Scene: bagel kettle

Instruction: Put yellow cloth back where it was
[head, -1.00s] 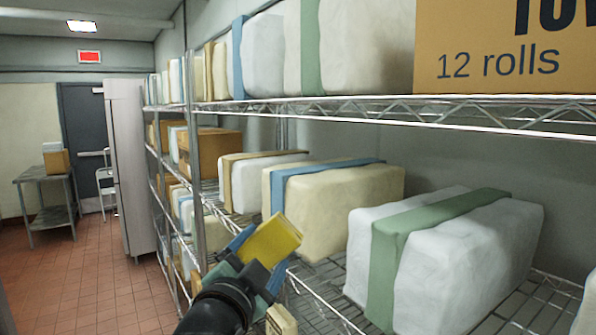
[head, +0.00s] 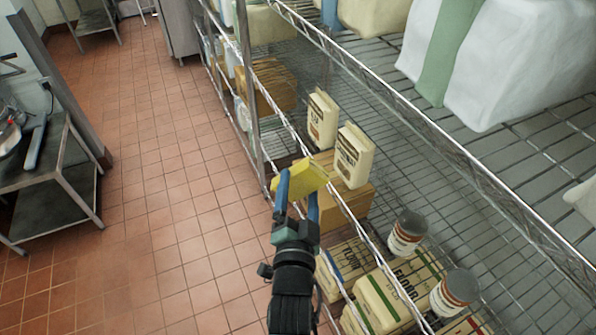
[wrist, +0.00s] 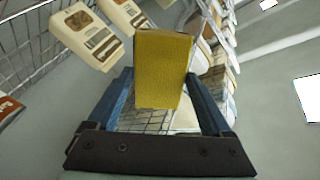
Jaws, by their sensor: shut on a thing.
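The yellow cloth (head: 309,178) is a small, flat-sided yellow block in the head view. My gripper (head: 299,192) is shut on it, with one blue finger on each side. In the wrist view the yellow cloth (wrist: 162,68) sits upright between the blue fingers of my gripper (wrist: 160,100). In the head view the gripper and cloth appear in front of the lower part of the wire shelf (head: 425,118), beside the cream packages. I cannot tell whether the cloth touches anything else.
Two cream packages (head: 354,157) stand near a cardboard box (head: 345,200). Jars (head: 406,233) and flour bags (head: 385,297) sit lower right. Large wrapped bales (head: 490,60) fill the upper shelf. A metal table (head: 50,190) stands left; the tiled floor (head: 165,200) between is clear.

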